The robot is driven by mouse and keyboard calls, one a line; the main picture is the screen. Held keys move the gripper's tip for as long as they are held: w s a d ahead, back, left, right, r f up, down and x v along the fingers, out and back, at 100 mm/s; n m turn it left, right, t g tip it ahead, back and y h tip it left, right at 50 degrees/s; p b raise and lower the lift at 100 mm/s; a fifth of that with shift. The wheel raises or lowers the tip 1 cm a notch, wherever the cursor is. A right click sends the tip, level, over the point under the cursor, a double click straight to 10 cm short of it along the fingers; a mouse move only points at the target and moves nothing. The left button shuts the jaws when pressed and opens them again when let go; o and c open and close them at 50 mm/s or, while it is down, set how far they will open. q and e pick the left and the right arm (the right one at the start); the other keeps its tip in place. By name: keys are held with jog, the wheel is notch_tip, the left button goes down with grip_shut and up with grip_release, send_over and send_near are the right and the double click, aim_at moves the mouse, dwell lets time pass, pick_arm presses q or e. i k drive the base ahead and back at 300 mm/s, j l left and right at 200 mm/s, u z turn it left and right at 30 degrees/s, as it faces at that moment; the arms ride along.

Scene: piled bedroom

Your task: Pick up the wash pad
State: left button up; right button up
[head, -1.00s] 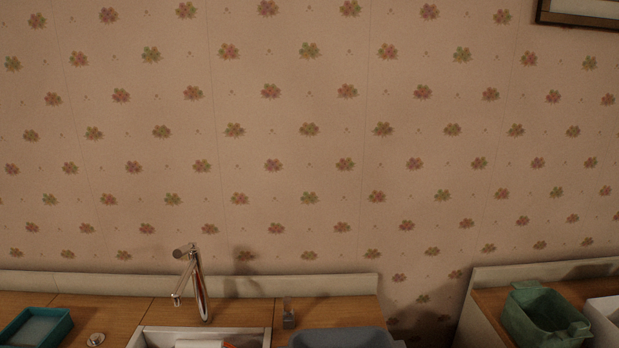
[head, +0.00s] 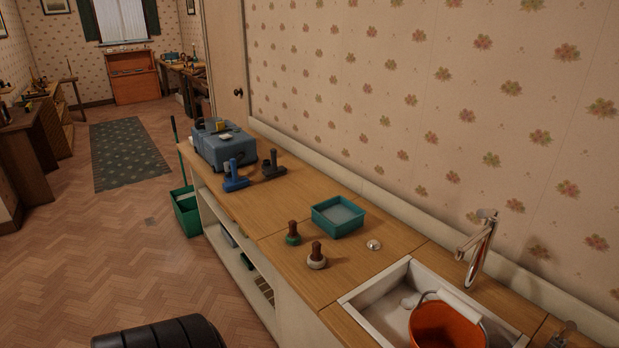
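I cannot tell for sure which thing is the wash pad. Two small tools with upright wooden handles stand on the counter, one with a green base (head: 293,234) and one with a pale base (head: 316,257). A teal tray (head: 338,218) is behind them, with a small silver knob-like piece (head: 374,245) to its right. Further right, an orange bucket (head: 447,325) stands in the white sink (head: 369,303), with a white piece (head: 460,303) at its rim. Neither of my grippers is in view.
Two tools, one blue (head: 235,180) and one dark (head: 270,168), lie by a blue case (head: 222,148) at the counter's far end. A faucet (head: 482,245) rises behind the sink. A green bin (head: 187,211) stands on the floor. The wooden floor (head: 110,265) left of the counter is mostly clear.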

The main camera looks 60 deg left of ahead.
aim_at(293, 238)
jog(key=u, duration=1.85)
jog(key=i+j+z, duration=0.1)
jog(key=z, duration=0.4)
jog(key=i+j+z, duration=0.1)
jog(key=z, duration=0.4)
jog(key=i+j+z, duration=0.2)
jog(key=j+z, duration=0.25)
jog(key=j, duration=0.8)
jog(key=j+z, duration=0.4)
jog(key=j, duration=0.8)
jog(key=i, duration=0.05)
